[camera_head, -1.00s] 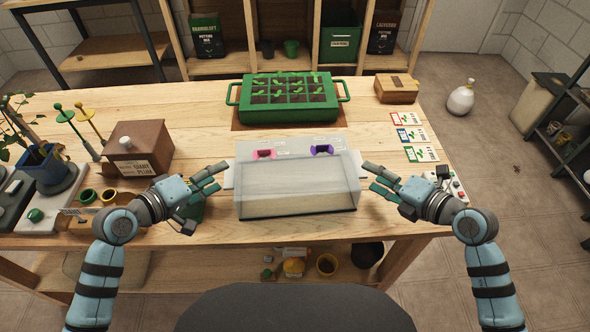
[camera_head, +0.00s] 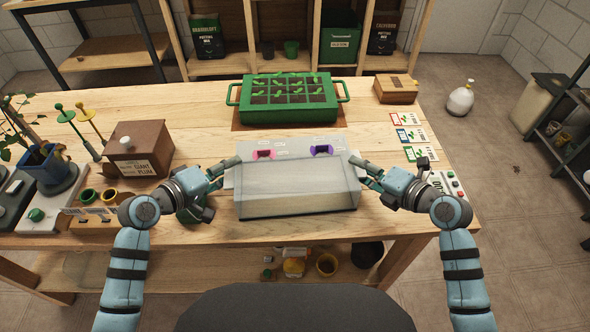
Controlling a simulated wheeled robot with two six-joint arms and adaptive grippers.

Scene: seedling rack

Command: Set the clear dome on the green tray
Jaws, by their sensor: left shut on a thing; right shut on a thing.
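The clear dome (camera_head: 297,189) is a see-through box-shaped cover at the front middle of the wooden table. The green tray (camera_head: 290,112) with several seedlings in dark soil cells sits behind it on a brown mat, with a handle at each end. My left gripper (camera_head: 232,172) is shut on the dome's left end tab. My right gripper (camera_head: 356,171) is shut on the dome's right end. Whether the dome touches the table is hard to tell. The fingertips are partly hidden against the dome's ends.
A brown box (camera_head: 138,149) stands at left, a small wooden box (camera_head: 396,89) at back right. Seed cards (camera_head: 409,135) lie at right. A narrow strip of bare table separates dome and tray.

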